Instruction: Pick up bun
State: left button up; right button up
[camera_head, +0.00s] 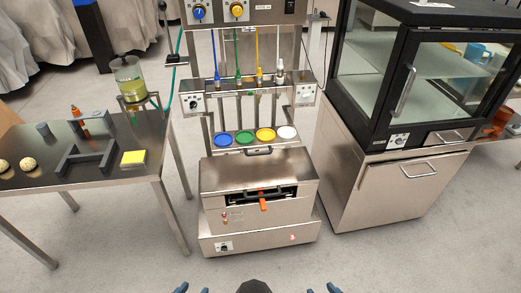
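Two small pale round buns sit on the metal table (105,165) at the far left. One bun (28,163) is whole in view, and another bun (4,166) is at the picture's left edge. My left gripper (193,289) shows only its blue fingertips at the bottom edge. They are apart with nothing seen between them. My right gripper (322,289) likewise shows two blue tips apart at the bottom edge. Both grippers are far from the buns. The rest of both grippers is out of view.
A steel machine (258,180) with coloured discs stands in the middle. A glass-fronted cabinet (400,160) stands right. The floor in front is clear.

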aim_at(28, 164)
jog(key=u, duration=1.65)
jog(key=j+z, duration=0.1)
jog(key=z, duration=0.35)
jog(key=i+j+z, duration=0.1)
jog(key=z, duration=0.35)
jog(key=i+j+z, duration=0.1)
jog(key=j+z, duration=0.25)
jog(key=j, duration=0.15)
jog(key=j+z, duration=0.35)
jog(key=j, duration=0.15)
jog(key=k+j+z, duration=0.2)
jog(key=j, duration=0.9)
jog(key=i+j, duration=0.15)
jog(key=j, duration=0.2)
jog(key=i+j, duration=0.1)
jog(key=j, duration=0.25)
jog(key=i+j, duration=0.15)
jog(key=j, duration=0.2)
jog(key=i+j, duration=0.15)
jog(key=i, duration=0.5)
